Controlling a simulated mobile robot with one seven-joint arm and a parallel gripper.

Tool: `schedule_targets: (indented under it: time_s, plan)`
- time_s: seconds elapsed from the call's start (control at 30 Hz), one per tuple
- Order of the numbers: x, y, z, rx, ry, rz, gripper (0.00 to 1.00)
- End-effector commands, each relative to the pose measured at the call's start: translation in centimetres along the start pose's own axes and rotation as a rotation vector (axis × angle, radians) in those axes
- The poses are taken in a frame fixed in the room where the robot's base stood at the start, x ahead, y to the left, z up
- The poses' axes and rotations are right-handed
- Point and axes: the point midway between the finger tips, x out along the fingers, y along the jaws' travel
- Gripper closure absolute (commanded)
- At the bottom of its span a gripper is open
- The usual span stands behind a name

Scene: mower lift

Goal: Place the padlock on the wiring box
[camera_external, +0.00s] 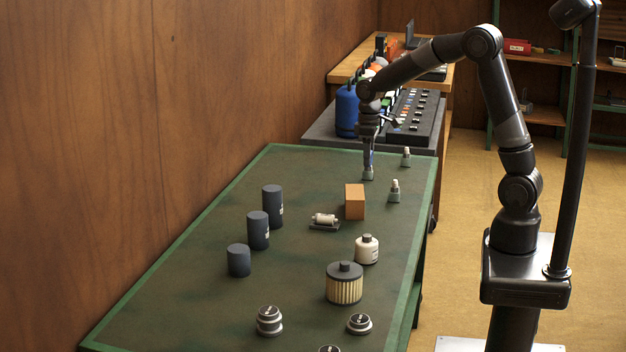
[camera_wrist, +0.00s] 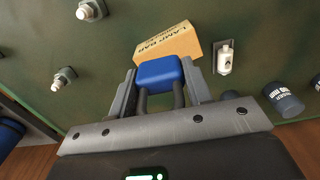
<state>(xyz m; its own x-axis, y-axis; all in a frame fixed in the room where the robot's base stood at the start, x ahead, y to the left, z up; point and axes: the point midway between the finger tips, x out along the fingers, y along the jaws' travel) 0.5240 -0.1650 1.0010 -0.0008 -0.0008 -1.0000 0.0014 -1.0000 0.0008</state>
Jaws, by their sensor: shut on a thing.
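The padlock (camera_wrist: 158,73) is a blue block with a dark shackle pointing towards the wrist camera. My gripper (camera_wrist: 161,66) is shut on it, one grey finger on each side. In the external view my gripper (camera_external: 367,170) points down over the far part of the green table; the padlock is hard to make out there. A tan box with printed lettering (camera_external: 355,202) stands nearer than the gripper. It also shows just beyond the padlock in the wrist view (camera_wrist: 168,42). I cannot tell which thing is the wiring box.
Small grey-based fittings (camera_external: 394,192) (camera_external: 406,157) stand right of my gripper. The green table (camera_external: 200,300) has bare room at left.

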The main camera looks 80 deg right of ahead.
Motion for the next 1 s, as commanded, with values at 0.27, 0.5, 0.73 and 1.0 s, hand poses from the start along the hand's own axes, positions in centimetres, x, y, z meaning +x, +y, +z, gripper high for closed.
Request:
schedule_targets:
  time_s: [0.27,0.5,0.73,1.0]
  plan:
    - [-1.8,6.5,3.9,0.005,0.001,-0.001,0.81]
    - [-0.9,6.2,3.2,-0.004,-0.001,-0.003,0.81]
    - [2.3,2.5,-0.6,-0.004,-0.003,-0.003,0.81]
    - [4.7,-0.3,-3.7,-0.001,0.000,-0.001,0.81]
